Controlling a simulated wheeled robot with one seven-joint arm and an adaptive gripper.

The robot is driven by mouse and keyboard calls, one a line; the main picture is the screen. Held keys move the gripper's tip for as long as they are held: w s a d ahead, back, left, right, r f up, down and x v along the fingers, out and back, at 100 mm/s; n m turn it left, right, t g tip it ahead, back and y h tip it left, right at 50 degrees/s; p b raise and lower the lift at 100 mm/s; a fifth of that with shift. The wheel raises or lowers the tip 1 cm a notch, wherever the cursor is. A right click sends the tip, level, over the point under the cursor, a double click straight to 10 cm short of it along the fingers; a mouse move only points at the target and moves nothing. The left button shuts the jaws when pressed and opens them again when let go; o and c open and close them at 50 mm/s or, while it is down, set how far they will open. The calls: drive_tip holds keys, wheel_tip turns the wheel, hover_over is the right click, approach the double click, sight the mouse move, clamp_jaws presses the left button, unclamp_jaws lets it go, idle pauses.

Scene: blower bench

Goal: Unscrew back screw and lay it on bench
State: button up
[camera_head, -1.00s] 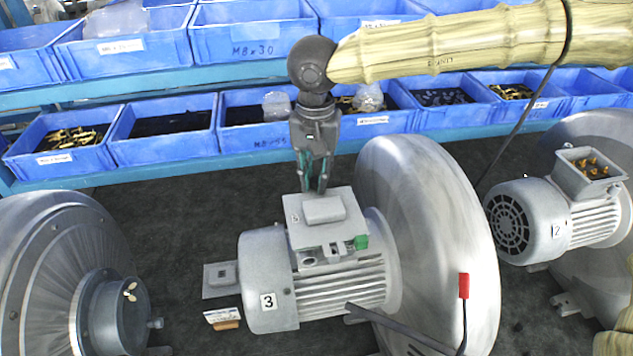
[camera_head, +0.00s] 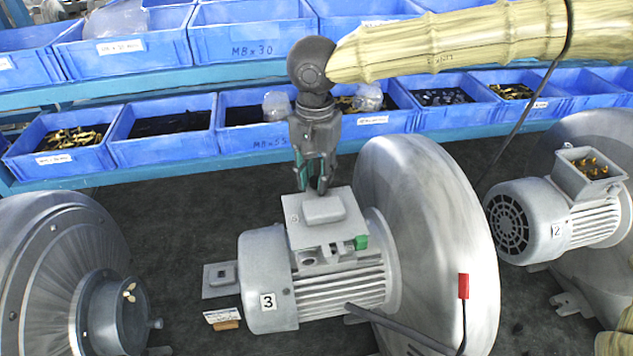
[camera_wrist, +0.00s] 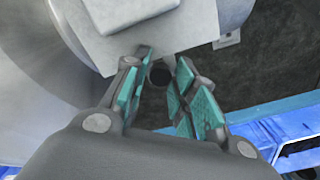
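The motor marked 3 (camera_head: 315,285) stands on the bench with a grey terminal box and lid (camera_head: 342,232) on top. My gripper (camera_head: 316,190) points down at the back edge of this lid. In the wrist view, the teal-padded fingers of my gripper (camera_wrist: 163,72) stand apart on either side of a small dark round thing (camera_wrist: 159,75) at the lid's edge. It may be the back screw. A narrow gap seems to show beside it, and contact is not clear. In the head view the fingers and lid edge hide that screw.
Blue bins (camera_head: 165,132) line the shelf behind. A large grey disc housing (camera_head: 435,240) adjoins the motor on the right. Another motor marked 2 (camera_head: 530,220) is farther right, and a round flanged housing (camera_head: 55,270) is at left. Dark bench (camera_head: 190,225) is clear behind the motor.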

drive_tip(key=m, duration=0.6)
drive_tip(key=shift+m, duration=0.3)
drive_tip(key=m, duration=1.6)
